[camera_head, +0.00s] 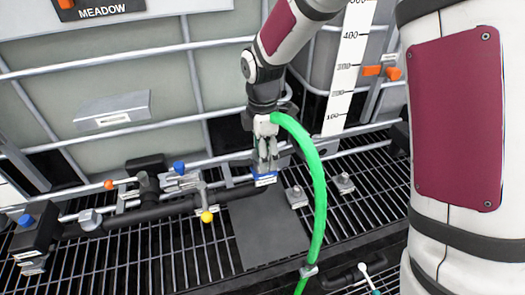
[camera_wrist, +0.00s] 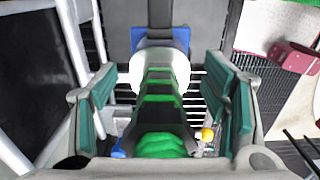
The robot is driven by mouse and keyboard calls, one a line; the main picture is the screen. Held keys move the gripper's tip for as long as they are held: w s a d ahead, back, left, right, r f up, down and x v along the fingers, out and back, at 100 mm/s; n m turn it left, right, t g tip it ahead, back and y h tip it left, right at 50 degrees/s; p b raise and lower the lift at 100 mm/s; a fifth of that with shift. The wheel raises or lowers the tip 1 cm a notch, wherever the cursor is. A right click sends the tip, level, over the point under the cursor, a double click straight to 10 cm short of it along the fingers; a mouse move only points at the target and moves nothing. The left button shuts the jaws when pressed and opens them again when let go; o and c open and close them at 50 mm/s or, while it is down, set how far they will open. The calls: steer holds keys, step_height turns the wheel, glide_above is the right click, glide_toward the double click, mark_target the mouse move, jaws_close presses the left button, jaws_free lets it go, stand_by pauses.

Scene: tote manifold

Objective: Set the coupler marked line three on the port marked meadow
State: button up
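The MEADOW sign (camera_head: 100,12) is on the pale tank at the upper left in the head view. My gripper (camera_head: 266,160) points down over the right end of the black pipe manifold (camera_head: 160,212). A green hose (camera_head: 318,190) leaves the gripper near its palm and hangs down. In the wrist view, my gripper (camera_wrist: 165,105) has its teal pads apart. A coupler with a white collar (camera_wrist: 152,82) and a black and green ribbed body stands between them, with gaps at both sides. A blue block (camera_head: 265,179) with a white label lies just below the fingers. The coupler's marking is unreadable.
Blue (camera_head: 179,167), orange and yellow (camera_head: 207,216) valve handles stand along the manifold left of my gripper. A dark flat plate (camera_head: 268,232) lies on the black grating. Tank frame bars run close behind. A white scale strip (camera_head: 347,70) stands at the right.

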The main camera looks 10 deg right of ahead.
step_height(320, 180, up, 12)
stand_by(0.7)
steer(key=s+d+r+m+t, duration=0.2)
steer(key=s+d+r+m, duration=0.1)
steer(key=s+m, duration=0.3)
steer(key=s+d+r+m+t, duration=0.1)
steer(key=s+d+r+m, duration=0.2)
steer(key=s+d+m, duration=0.3)
steer(key=s+d+r+m+t, duration=0.2)
steer(key=s+d+r+m, duration=0.1)
steer(key=s+m, duration=0.5)
steer(key=s+d, duration=0.1)
steer(key=s, duration=0.2)
steer(key=shift+s+d+r+t, duration=0.15)
steer(key=shift+d+r+t, duration=0.1)
steer(key=shift+t, duration=0.05)
